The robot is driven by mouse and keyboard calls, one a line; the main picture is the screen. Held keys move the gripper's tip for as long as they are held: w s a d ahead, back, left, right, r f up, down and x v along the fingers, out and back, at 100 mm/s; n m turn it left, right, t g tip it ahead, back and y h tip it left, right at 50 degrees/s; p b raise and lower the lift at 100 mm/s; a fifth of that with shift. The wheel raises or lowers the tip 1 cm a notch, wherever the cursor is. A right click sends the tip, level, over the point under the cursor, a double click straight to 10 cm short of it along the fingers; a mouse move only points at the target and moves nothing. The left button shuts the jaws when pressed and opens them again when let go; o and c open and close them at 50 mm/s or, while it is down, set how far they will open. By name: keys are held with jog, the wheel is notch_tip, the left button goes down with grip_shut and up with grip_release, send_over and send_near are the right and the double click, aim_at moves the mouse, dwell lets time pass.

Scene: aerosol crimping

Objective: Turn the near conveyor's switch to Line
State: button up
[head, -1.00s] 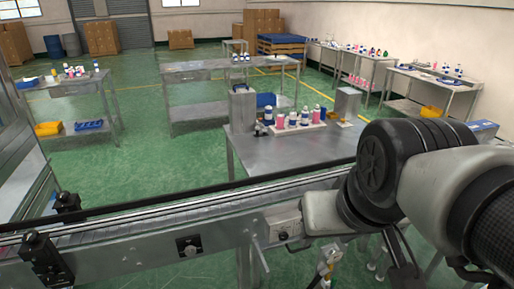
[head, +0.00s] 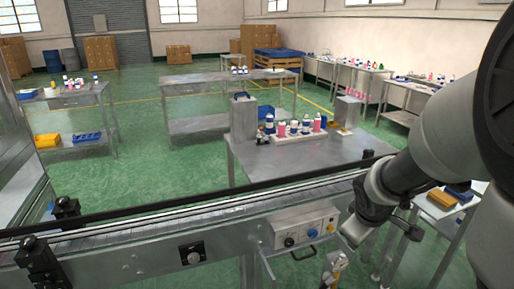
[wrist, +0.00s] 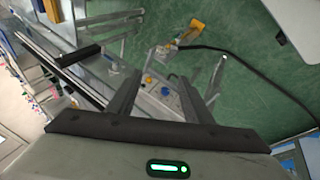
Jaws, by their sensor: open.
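The near conveyor (head: 130,240) runs across the front of the head view. A separate black switch plate with a round knob (head: 191,254) sits further left. I cannot read a Line marking or tell either knob's setting. My gripper (wrist: 160,85) is open and empty. In the wrist view, the control box (wrist: 168,98) shows between and beyond its fingers, apart from them. In the head view, my wrist hangs right of the box.
A metal fixture with a yellow part (head: 333,268) stands just right of the box, close to my wrist. A steel table (head: 270,165) with bottles stands behind the conveyor.

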notch_tip(320, 180, down, 13)
jog(key=w+d+n+y+b, duration=0.1)
jog(key=d+n+y, duration=0.1)
jog(key=t+y+b, duration=0.4)
jog(key=t+y, duration=0.3)
jog(key=t, duration=0.5)
send_near(290, 244)
jog(key=x, duration=0.8)
jog(key=shift+w, duration=0.1)
jog(key=c, duration=1.1)
jog(key=shift+o, duration=0.2)
